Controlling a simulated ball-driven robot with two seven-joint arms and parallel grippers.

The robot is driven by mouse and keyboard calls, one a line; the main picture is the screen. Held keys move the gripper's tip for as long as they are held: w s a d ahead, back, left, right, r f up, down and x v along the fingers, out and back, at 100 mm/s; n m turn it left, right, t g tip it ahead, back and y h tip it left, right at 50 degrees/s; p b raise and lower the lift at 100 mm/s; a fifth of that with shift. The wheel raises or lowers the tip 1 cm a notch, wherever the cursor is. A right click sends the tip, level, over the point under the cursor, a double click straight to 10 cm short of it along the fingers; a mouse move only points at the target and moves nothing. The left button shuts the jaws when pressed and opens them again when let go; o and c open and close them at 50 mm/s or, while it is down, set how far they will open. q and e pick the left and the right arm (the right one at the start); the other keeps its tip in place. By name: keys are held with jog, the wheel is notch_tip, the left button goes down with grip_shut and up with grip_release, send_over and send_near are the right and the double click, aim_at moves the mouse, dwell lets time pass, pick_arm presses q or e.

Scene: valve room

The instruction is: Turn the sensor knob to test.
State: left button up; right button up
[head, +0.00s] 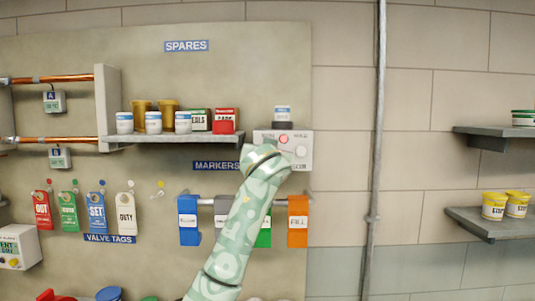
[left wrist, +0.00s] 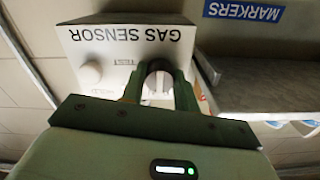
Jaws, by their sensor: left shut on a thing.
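The gas sensor (head: 304,138) is a white box on the wall panel right of the shelf. Its face fills the upper part of the left wrist view (left wrist: 125,45), with its lettering upside down and a small TEST label. My left gripper (left wrist: 158,88) is shut on the sensor knob (left wrist: 158,80), a pale round knob with one green finger on each side. Which mark the knob points at is unclear. In the head view my forearm hides the gripper and that knob. A red lamp (head: 283,139) and a second pale round part (head: 301,151) show on the box. My right gripper is not in view.
A shelf (head: 170,138) with jars and small boxes stands left of the sensor. Coloured markers (head: 298,221) hang on a rail below, and valve tags (head: 97,214) hang farther left. A vertical pipe (head: 376,150) runs to the right.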

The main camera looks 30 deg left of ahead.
pick_arm(q)
jog(key=shift+m+p, duration=9)
jog(key=shift+p, duration=1.75)
jog(key=shift+f, duration=0.1)
jog(key=o, duration=1)
jog(key=shift+c, duration=0.2)
jog(key=b+v, duration=0.4)
jog(key=v, duration=1.2)
jog(key=shift+s, duration=0.2)
